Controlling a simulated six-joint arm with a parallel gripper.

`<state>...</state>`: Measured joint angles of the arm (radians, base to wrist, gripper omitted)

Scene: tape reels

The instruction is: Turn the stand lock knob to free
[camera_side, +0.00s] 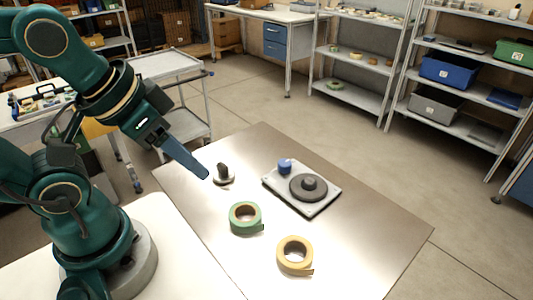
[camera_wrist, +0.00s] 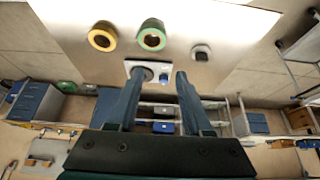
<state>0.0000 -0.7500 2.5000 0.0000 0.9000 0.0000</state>
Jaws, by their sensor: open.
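The stand is a light grey plate (camera_side: 318,206) on the table, with a round dark disc and hub (camera_side: 309,186) on it. A blue knob (camera_side: 285,165), which looks like the lock knob, stands upright at the plate's back left corner. In the wrist view the blue knob (camera_wrist: 163,79) shows between the fingers, and the left finger partly covers the dark disc. My gripper (camera_side: 205,174) is open and empty, above the table and to the left of the stand, apart from it. The wrist view shows its two fingers (camera_wrist: 160,76) spread. The knob's lock marking is too small to read.
A green tape roll (camera_side: 245,218) and a yellow tape roll (camera_side: 295,255) lie in front of the stand. A small dark-topped piece on a pale round base (camera_side: 223,175) stands close to my fingertips. The table (camera_side: 380,240) is clear to the right.

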